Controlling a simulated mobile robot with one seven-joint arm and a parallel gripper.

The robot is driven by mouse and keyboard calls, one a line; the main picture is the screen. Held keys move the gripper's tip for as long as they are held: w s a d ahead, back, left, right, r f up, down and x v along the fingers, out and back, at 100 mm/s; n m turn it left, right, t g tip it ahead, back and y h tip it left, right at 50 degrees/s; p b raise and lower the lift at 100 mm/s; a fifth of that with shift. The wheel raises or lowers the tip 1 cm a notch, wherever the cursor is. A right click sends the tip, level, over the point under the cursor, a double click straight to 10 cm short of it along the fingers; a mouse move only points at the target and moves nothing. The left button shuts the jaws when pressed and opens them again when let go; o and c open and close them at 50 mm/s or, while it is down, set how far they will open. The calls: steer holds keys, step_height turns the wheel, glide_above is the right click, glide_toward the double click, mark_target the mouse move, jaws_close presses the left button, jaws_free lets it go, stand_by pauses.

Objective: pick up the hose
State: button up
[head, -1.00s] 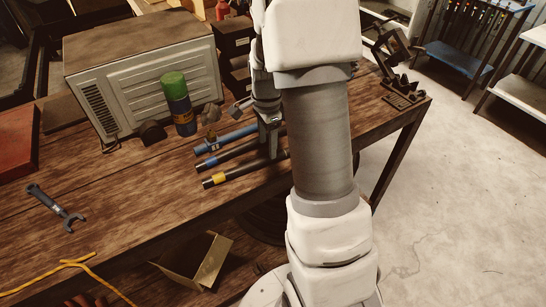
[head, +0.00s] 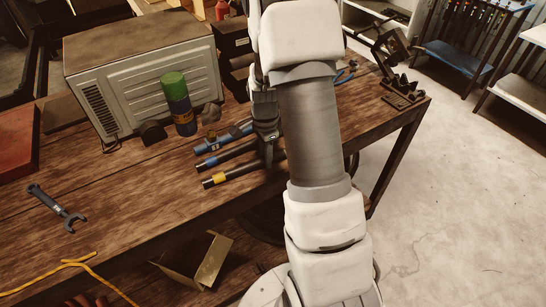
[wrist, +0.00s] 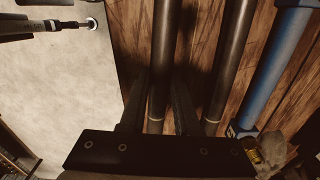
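Three hoses lie side by side on the wooden bench. The front one is black with a yellow band (head: 219,179), the middle one is black with a blue end (head: 208,163), and the rear one is blue (head: 228,138). My gripper (head: 268,161) is over their right-hand parts, which it and my arm partly hide. In the wrist view, my gripper (wrist: 160,88) is open. Its fingers appear on either side of the front black hose (wrist: 162,55), with gaps showing. The middle hose (wrist: 230,55) and blue hose (wrist: 275,60) lie to the right. Contact cannot be told.
The wooden bench (head: 130,205) carries a large grey box-shaped unit (head: 150,80), a green-topped can (head: 178,105) and a wrench (head: 57,208). A black stand (head: 400,85) is at its right end. Clear bench lies left of the hoses. An open cardboard box (head: 195,262) is below.

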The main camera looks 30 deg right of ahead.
jaws_close()
steer(key=shift+r, duration=0.1)
steer(key=shift+r, duration=0.45)
steer(key=r, duration=0.2)
steer(key=d+r, duration=0.1)
steer(key=shift+s+r, duration=0.15)
steer(key=shift+r, duration=0.2)
steer(key=s+d+r+b, duration=0.1)
steer(key=s+d+r, duration=0.3)
steer(key=d, duration=0.5)
step_height(320, 180, up, 2)
steer(key=shift+s+d+r, duration=0.15)
steer(key=shift+s+d, duration=0.1)
steer(key=shift+d, duration=0.1)
steer(key=shift+s, duration=0.1)
